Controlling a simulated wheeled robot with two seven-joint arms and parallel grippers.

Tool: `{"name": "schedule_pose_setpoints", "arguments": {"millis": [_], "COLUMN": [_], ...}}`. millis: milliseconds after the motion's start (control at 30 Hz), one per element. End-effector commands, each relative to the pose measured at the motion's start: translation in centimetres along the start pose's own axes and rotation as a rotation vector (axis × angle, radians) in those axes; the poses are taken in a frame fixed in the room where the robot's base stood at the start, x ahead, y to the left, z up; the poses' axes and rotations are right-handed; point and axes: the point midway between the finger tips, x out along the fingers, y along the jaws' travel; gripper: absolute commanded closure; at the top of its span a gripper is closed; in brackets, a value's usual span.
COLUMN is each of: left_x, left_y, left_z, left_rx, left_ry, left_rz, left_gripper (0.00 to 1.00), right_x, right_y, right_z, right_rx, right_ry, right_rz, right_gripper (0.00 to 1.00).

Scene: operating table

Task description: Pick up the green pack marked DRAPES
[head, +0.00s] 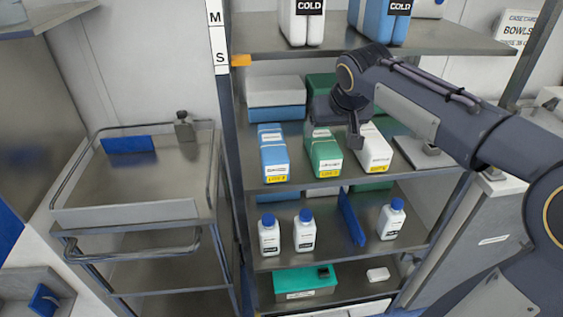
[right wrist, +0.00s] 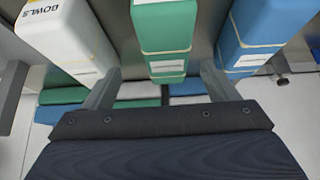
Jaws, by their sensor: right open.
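The green pack (head: 325,158) stands on the middle shelf between a blue pack and a white pack. Its label is too small to read in the head view. In the right wrist view the green pack (right wrist: 163,30) shows ahead of the fingers, in line with the gap between them. My right gripper (head: 338,124) is open and empty over the green pack's far end, partly hiding it. In the right wrist view its two fingers (right wrist: 160,72) stand apart, and I cannot tell how close they are to the pack. My left gripper is not in view.
The blue pack (head: 273,157) and white pack (head: 373,152) stand close on either side. The upper shelf (head: 265,42) holds COLD containers. White bottles (head: 305,230) and a blue divider (head: 350,217) are on the shelf below. A steel trolley (head: 130,180) stands left.

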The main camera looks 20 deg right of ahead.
Motion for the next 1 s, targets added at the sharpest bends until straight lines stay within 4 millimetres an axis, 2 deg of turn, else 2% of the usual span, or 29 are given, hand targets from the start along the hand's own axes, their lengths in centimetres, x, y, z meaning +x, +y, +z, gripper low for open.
{"name": "schedule_pose_setpoints", "arguments": {"millis": [100,367,600,900,933,1000], "left_x": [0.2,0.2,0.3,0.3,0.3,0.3], "left_y": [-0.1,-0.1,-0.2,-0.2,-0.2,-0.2], "left_z": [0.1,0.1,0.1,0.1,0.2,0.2], "left_rx": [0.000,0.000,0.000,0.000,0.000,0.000], "left_ry": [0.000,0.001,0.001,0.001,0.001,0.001], "left_rz": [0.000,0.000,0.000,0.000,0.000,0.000], "left_gripper": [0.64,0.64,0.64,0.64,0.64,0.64], "right_x": [1.0,3.9,7.3,7.9,7.9,7.9], "right_y": [0.1,-0.2,-0.7,-0.7,-0.7,-0.7], "right_z": [-0.5,-0.3,-0.1,-0.1,-0.1,-0.1], "right_rx": [0.003,0.002,0.004,0.003,0.003,0.003], "right_ry": [0.004,0.003,0.004,0.006,0.006,0.006], "right_rz": [0.005,0.004,0.002,0.002,0.002,0.002], "right_gripper": [0.20,0.20,0.20,0.20,0.21,0.30]}}
